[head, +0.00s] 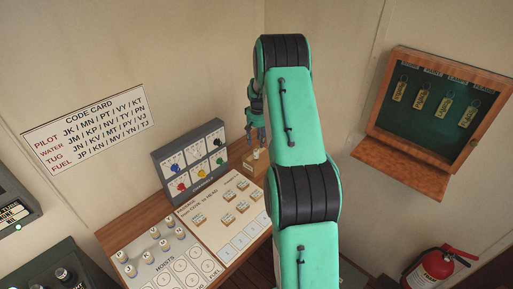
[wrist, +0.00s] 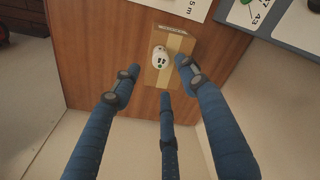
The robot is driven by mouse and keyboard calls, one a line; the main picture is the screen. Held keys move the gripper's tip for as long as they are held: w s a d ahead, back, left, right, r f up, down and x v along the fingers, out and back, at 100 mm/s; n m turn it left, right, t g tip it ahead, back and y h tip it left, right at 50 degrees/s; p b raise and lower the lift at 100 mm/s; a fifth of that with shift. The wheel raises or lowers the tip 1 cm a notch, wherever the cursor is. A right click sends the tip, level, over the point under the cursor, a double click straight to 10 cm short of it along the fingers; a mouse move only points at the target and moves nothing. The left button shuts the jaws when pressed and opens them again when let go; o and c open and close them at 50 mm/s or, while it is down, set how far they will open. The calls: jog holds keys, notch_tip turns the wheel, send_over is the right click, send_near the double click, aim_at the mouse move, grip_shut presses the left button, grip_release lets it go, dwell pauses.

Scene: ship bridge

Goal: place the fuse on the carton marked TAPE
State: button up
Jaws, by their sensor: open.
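A tan carton (wrist: 176,72) with a paler stripe and a printed strip at its far edge lies on the wooden top; I cannot read the print. A small white rounded piece with dark marks, apparently the fuse (wrist: 159,55), rests on it. My gripper (wrist: 161,78) is open, its three blue fingers spread around the near part of the carton, with no finger visibly closed on the white piece. In the head view my gripper (head: 256,138) points down just above the carton (head: 256,162), and the fuse is hard to make out there.
A board marked HOISTS (head: 182,262) holds several white pegs. Behind it stands a grey box (head: 190,160) with coloured knobs. A card panel (head: 228,212) lies left of the carton. A key cabinet (head: 433,110) and a fire extinguisher (head: 430,270) are at right.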

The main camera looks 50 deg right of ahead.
jog(key=shift+s+r, duration=0.1)
jog(key=shift+r, duration=1.4)
jog(key=shift+a, duration=0.1)
jog(key=s+a+r+n+t, duration=0.1)
jog(key=s+a+r, duration=0.2)
jog(key=a+r, duration=1.1)
jog(key=s+a+r+n+t, duration=0.1)
jog(key=s+a+r+n, duration=0.1)
jog(key=a+r, duration=1.2)
jog(key=s+a+r+n+t, duration=0.1)
jog(key=s+a+r, duration=0.2)
jog(key=s+a, duration=0.4)
jog(key=s+a+r, duration=0.2)
jog(key=s+a, duration=0.4)
jog(key=a, duration=0.3)
jog(key=s+a+n+t, duration=0.1)
jog(key=s+a, duration=0.4)
jog(key=s, duration=0.3)
jog(key=s+a+f+n, duration=0.1)
jog(key=s+a, duration=0.4)
jog(key=s, duration=0.3)
jog(key=shift+s+a+t+y, duration=0.15)
jog(key=shift+s+t+y, duration=0.15)
jog(key=shift+s+t, duration=0.1)
